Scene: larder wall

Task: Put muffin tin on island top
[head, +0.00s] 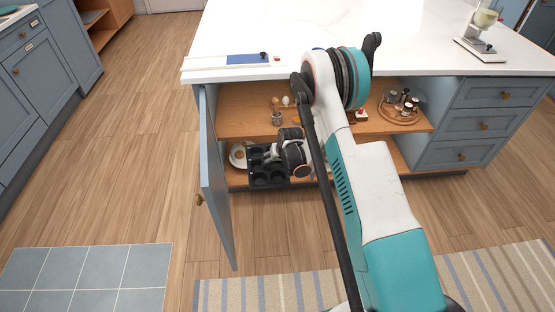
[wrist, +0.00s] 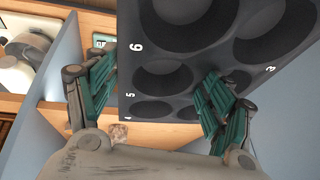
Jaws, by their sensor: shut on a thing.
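The muffin tin (head: 268,179) is dark grey with round cups. In the head view it is at the front of the island's open lower shelf, partly hidden by my arm. In the wrist view the muffin tin (wrist: 180,58) fills the upper right, with numbers printed by its cups. My gripper (wrist: 155,92) is shut on the near part of the tin, with a teal finger at either side; in the head view my gripper (head: 268,155) is small and its fingers are hard to make out. The white island top (head: 300,30) is above the shelf.
The island door (head: 217,180) stands open on the left. A white plate (head: 238,155) is left of the tin on the shelf. A round tray (head: 400,107) with small items is on the upper shelf. A blue item (head: 245,59) lies on the top's left; a mixer (head: 482,35) stands at right.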

